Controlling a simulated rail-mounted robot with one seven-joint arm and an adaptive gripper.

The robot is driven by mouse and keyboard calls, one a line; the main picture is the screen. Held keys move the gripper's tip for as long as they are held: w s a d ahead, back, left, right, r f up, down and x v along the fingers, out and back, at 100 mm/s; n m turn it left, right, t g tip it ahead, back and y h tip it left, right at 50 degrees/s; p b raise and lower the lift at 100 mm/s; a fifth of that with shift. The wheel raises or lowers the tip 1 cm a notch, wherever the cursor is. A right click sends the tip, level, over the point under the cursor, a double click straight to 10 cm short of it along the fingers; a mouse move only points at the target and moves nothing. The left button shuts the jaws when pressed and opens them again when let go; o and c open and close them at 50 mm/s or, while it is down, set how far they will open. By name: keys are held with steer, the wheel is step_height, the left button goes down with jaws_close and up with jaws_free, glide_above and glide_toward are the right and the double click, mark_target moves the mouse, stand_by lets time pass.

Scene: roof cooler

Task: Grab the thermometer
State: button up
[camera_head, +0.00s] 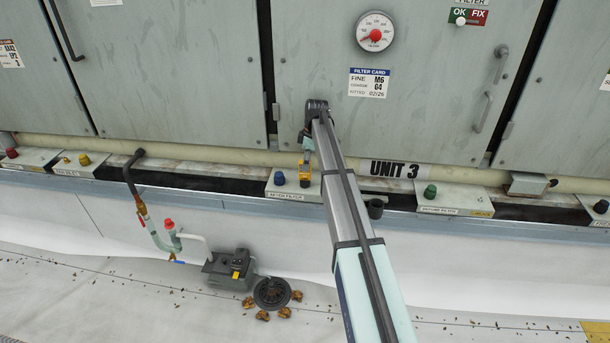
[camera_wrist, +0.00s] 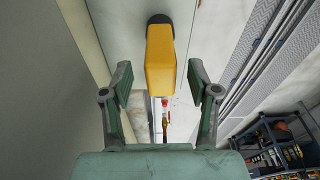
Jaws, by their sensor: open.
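A yellow device with a dark end, which looks like the thermometer (camera_head: 304,170), stands on the box labelled AFTER FILTER below the UNIT 3 panel. In the wrist view the yellow body of the thermometer (camera_wrist: 160,62) fills the upper middle, with its black end at the top. My gripper (camera_head: 306,148) is just above the device in the head view. In the wrist view my gripper (camera_wrist: 159,86) is open, with one finger on each side of the lower part of the yellow body. Gaps show between the fingers and the body. No markings on the device can be read.
A blue knob (camera_head: 279,178) is on the same box, left of the device. The cabinet doors (camera_head: 180,65) rise behind. A pipe with a red-handled valve (camera_head: 142,207) is at the left.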

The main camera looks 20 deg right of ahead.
mark_target(304, 173)
steer(key=shift+w+a+f+p, duration=0.15)
steer(key=shift+f+p, duration=0.1)
steer(key=shift+f, duration=0.75)
steer(key=shift+s+a+f+p, duration=0.1)
steer(key=shift+a+f+p, duration=0.1)
steer(key=shift+f, duration=0.75)
steer(key=shift+w+a+f+p, duration=0.15)
steer(key=shift+f+p, duration=0.1)
steer(key=shift+f, duration=0.75)
jaws_close()
